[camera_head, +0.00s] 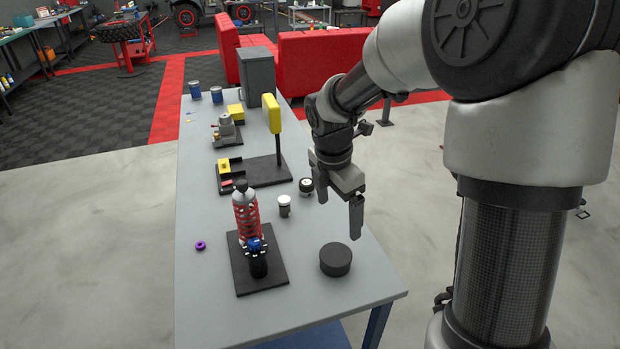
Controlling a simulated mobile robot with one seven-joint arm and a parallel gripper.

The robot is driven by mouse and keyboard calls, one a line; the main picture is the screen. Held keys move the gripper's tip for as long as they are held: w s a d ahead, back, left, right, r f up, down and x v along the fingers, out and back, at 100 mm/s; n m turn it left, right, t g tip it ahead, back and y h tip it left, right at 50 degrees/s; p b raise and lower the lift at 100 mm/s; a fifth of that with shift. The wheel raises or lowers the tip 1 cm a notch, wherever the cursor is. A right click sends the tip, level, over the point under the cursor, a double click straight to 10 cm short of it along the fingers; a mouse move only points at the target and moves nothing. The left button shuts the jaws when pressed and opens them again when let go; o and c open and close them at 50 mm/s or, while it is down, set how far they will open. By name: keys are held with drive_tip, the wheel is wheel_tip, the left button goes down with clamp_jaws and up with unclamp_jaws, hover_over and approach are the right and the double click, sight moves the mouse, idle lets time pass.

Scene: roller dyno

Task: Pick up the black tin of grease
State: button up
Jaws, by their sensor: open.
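The black tin of grease (336,260) is a short, round, dark tin. It sits flat on the grey workbench (205,310) near its front right edge, to the right of a black base plate. My gripper (340,212) points down above the bench, a little behind the tin and higher than it. It is open, and nothing shows between its fingers. The tin is in full view and the gripper does not touch it.
A yellow-topped post (273,114) rises farther back. The bench between tin and front edge is clear.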

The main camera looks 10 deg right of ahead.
drive_tip(key=n, duration=0.2)
approach(336, 254)
drive_tip(key=f, duration=0.2)
drive_tip(key=f+b, duration=0.1)
drive_tip(key=f, duration=0.1)
drive_tip(key=shift+d+f, duration=0.15)
drive_tip(key=shift+d, duration=0.2)
drive_tip(key=shift+w+d+f, duration=0.1)
drive_tip(key=shift+w+f, duration=0.1)
drive_tip(key=shift+f, duration=0.85)
drive_tip(key=shift+w+d+f, duration=0.1)
drive_tip(key=shift+w+f, duration=0.1)
drive_tip(key=shift+f, duration=0.8)
drive_tip(key=shift+w+d+f, duration=0.1)
drive_tip(key=shift+w+f, duration=0.05)
drive_tip(key=shift+f, duration=0.9)
drive_tip(key=c, duration=1.3)
